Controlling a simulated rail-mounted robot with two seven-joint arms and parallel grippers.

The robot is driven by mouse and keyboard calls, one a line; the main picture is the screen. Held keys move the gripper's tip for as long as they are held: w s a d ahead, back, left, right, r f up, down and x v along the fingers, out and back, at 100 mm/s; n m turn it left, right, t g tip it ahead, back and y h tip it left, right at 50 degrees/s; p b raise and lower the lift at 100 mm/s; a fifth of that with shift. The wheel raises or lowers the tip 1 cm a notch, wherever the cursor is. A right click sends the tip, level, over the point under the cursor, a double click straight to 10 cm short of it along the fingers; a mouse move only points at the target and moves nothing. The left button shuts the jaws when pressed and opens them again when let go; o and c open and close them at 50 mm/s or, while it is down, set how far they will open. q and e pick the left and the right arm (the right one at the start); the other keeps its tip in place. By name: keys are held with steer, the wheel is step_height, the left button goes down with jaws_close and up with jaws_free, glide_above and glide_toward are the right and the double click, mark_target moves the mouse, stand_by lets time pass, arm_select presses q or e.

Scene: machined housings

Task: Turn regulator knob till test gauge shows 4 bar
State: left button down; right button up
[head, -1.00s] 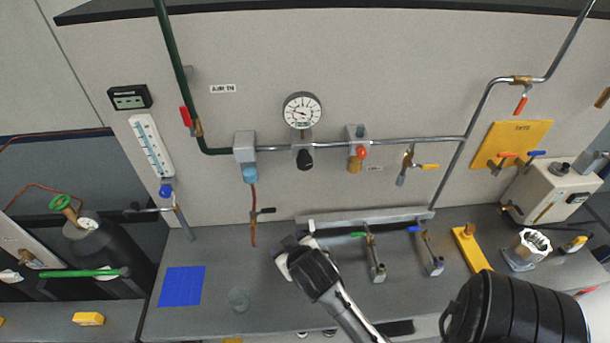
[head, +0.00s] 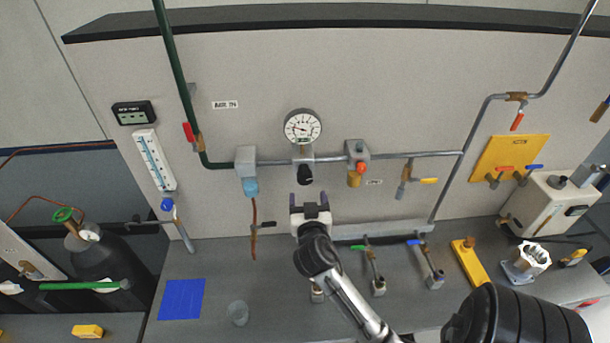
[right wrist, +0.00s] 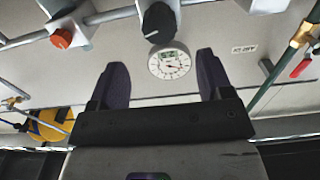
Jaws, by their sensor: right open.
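The regulator knob (head: 305,174) is black and hangs under a grey block on the pipe below the round white test gauge (head: 303,126). The gauge needle points to the left side of the dial; its value is too small to read. My right gripper (head: 310,202) is open and empty, just below the knob and apart from it. In the right wrist view the knob (right wrist: 159,22) lies beyond the open fingers (right wrist: 160,82), above the gap between them, and the gauge (right wrist: 170,62) shows between the fingertips. My left gripper is not in view.
A blue-bowled filter (head: 250,186) is left of the knob, and a block with an orange button (head: 361,166) is right of it. A rail (head: 380,231) runs along the wall behind the bench. Small valves (head: 375,272) stand on the bench, with a glass (head: 238,312) left.

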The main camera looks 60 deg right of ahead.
mark_target(305, 180)
steer(key=p+x, duration=0.2)
steer(key=x, duration=0.6)
steer(key=shift+w+d, duration=0.1)
steer(key=shift+d, duration=0.1)
steer(key=c, duration=0.9)
